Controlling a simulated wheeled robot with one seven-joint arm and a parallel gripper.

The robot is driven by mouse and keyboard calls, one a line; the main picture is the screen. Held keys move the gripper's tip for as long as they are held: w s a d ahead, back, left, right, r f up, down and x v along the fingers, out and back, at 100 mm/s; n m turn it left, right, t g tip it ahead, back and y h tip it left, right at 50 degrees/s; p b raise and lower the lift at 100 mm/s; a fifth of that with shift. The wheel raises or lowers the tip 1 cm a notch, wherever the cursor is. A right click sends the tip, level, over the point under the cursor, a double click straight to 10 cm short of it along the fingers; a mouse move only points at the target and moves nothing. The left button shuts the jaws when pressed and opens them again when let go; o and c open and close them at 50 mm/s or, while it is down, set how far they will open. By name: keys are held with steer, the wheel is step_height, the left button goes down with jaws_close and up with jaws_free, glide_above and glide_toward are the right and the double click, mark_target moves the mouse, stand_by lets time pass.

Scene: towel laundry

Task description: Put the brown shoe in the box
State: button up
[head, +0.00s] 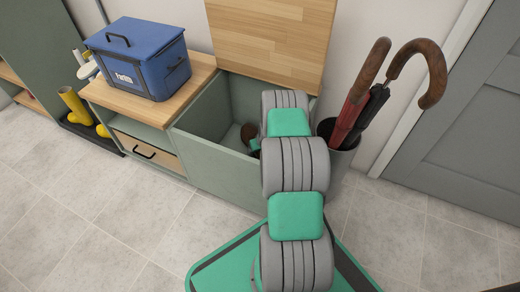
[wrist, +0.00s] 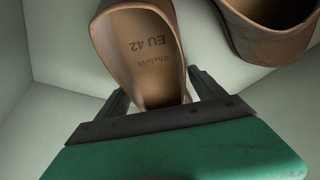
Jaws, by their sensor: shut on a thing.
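The box (head: 215,178) is a grey-green storage bench with its wooden lid (head: 270,40) raised against the wall. My arm reaches down into it. In the wrist view, my gripper (wrist: 160,97) is shut on the heel end of a brown shoe (wrist: 142,45), with one finger on each side. A second brown shoe (wrist: 268,25) lies at the upper right of that view, apart from the held one. Pale box walls surround both. A brown shape shows inside the box in the head view. My arm hides part of the box.
A blue lidded bin (head: 140,62) stands on the wooden-topped cabinet (head: 105,97) left of the box. An umbrella stand (head: 343,160) with two umbrellas is close on the right of my arm. Yellow boots (head: 75,105) stand at far left. The tiled floor in front is clear.

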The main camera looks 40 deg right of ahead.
steer(key=shift+s+f, duration=0.3)
steer(key=shift+f, duration=0.65)
steer(key=o, duration=1.9)
steer(key=shift+a, duration=0.1)
steer(key=shift+o, duration=0.5)
steer(key=shift+s+r, duration=0.15)
steer(key=shift+r, duration=0.15)
steer(key=p+v, duration=0.2)
steer(key=v, duration=0.1)
steer(key=p+v, duration=0.2)
steer(key=v, duration=0.2)
steer(key=shift+r, duration=0.3)
